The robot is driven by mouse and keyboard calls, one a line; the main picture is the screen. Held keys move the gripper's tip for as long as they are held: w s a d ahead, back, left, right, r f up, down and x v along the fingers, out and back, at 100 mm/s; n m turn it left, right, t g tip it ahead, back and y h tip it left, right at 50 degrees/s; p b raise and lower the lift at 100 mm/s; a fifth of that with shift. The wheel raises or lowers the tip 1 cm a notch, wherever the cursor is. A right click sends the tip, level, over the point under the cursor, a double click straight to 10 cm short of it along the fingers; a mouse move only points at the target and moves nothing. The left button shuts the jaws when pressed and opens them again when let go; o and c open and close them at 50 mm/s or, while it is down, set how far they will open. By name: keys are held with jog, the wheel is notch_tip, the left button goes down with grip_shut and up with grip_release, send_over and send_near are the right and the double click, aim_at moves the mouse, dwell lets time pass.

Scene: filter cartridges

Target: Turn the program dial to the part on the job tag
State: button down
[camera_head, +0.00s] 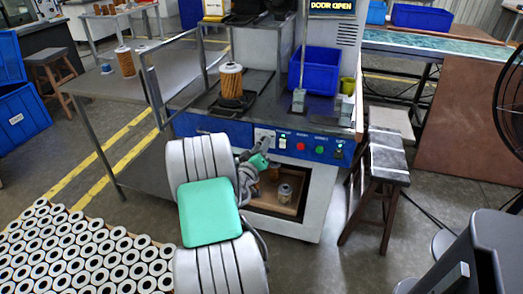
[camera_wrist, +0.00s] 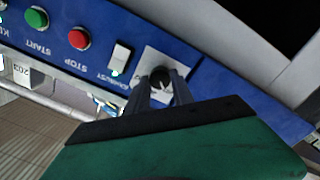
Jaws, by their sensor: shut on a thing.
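The program dial (camera_wrist: 161,74) is a dark round knob on a white square plate, at the end of the blue control panel (camera_wrist: 225,92) in the wrist view. The two dark fingers of my gripper (camera_wrist: 163,88) are shut on the knob from both sides. In the head view my gripper (camera_head: 260,158) reaches the panel's left part, just below the dial's white plate (camera_head: 264,137). The dial's pointer and position marks are too small or hidden to read. I cannot make out which thing is the job tag.
Beside the dial are a white switch (camera_wrist: 120,57), a red stop button (camera_wrist: 79,38) and a green start button (camera_wrist: 36,17). An orange filter cartridge (camera_head: 231,88) stands on the machine above the panel. A stool (camera_head: 386,165) stands to the right.

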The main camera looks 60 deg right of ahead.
jog(key=shift+m+b, duration=4.8)
jog(key=shift+b, duration=1.15)
jog(key=c, duration=1.1)
grip_release()
jog(key=s+a, duration=0.1)
jog(key=a, duration=0.6)
jog(key=shift+a+r+p, duration=0.15)
jog(key=shift+a+p, duration=0.25)
